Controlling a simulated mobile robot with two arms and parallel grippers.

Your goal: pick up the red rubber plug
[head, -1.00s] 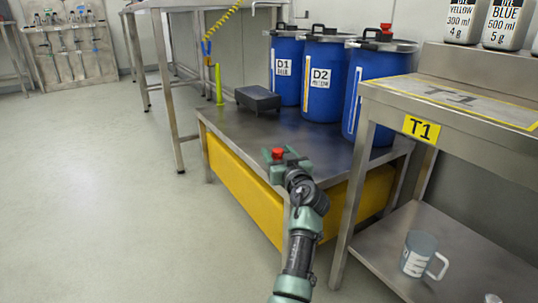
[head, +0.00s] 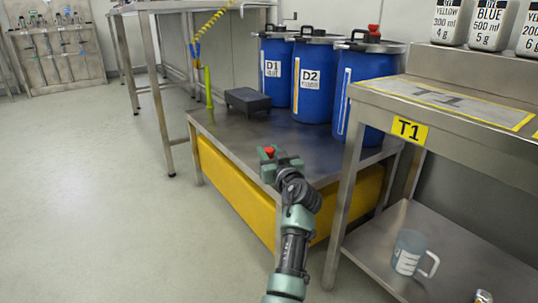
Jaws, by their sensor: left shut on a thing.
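The red rubber plug (head: 268,152) is small and bright red. It shows at the tip of my left gripper (head: 274,158), between its green jaws. My left gripper is shut on it and hides its lower part. In the picture, gripper and plug overlap the front part of the low metal bench (head: 322,159); how high they are above it I cannot tell. My right gripper is not in view.
Blue drums (head: 312,85) stand at the back of the bench; the rightmost has another red piece (head: 374,30) on top. A black box (head: 248,101) and green post (head: 208,88) stand left. Table T1 (head: 440,95) is right, with a mug (head: 408,252) below. Left floor is clear.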

